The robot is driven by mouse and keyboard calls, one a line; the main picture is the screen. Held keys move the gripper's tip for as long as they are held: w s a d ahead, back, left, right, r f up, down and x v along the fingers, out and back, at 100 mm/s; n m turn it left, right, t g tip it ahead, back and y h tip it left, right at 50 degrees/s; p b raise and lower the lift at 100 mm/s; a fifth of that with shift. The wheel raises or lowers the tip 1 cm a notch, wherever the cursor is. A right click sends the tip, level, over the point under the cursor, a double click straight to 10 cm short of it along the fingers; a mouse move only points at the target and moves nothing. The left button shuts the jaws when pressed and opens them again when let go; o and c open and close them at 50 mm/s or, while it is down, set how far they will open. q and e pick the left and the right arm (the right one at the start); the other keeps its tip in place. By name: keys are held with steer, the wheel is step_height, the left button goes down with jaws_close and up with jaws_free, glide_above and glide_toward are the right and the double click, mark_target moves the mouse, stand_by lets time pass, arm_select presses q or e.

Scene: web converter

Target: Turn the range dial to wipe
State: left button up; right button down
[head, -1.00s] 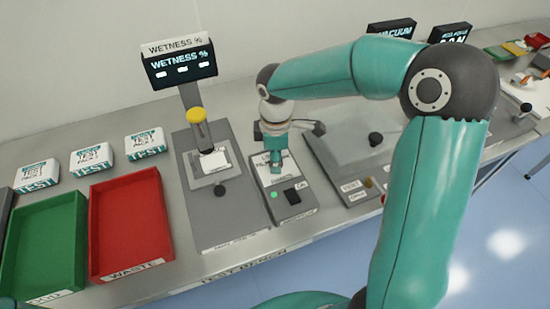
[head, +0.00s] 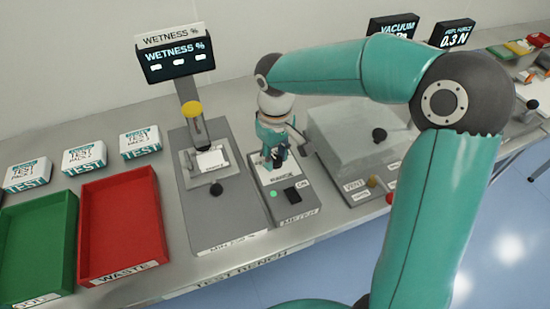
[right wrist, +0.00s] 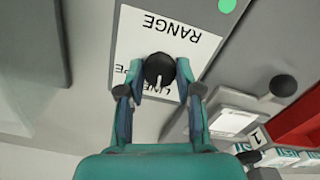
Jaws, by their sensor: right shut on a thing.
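The range dial (right wrist: 159,70) is a round black knob with a white pointer mark, on a white plate marked RANGE (right wrist: 150,38) in the right wrist view. The mark points toward the bottom of that picture. Smaller lettering beside the dial is upside down and partly covered by a finger, so I cannot read it fully. My right gripper (right wrist: 160,78) is shut on the dial, one finger on each side. In the head view my right gripper (head: 277,157) reaches down onto the grey meter box (head: 262,205) and mostly hides the dial. My left gripper is not in view.
The meter box has a green light (head: 273,194) and a black switch (head: 292,196). A wetness tester (head: 225,230) stands close on its left, and a clear-lidded chamber (head: 350,140) on its right. Red (head: 120,262) and green (head: 35,278) trays lie farther left.

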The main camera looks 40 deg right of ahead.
mark_target(275, 159)
steer(key=m+b, duration=0.1)
steer(key=m, duration=0.2)
steer(key=shift+m, duration=0.4)
steer(key=m, duration=0.3)
steer(key=shift+w+m+b, duration=0.1)
steer(key=shift+m+b, duration=0.2)
steer(key=shift+b, duration=0.1)
steer(key=m+b, duration=0.1)
steer(key=m, duration=0.5)
steer(key=shift+r, duration=0.1)
steer(key=c, duration=0.8)
jaws_free()
steer(key=shift+o, duration=0.2)
step_height(275, 159, up, 12)
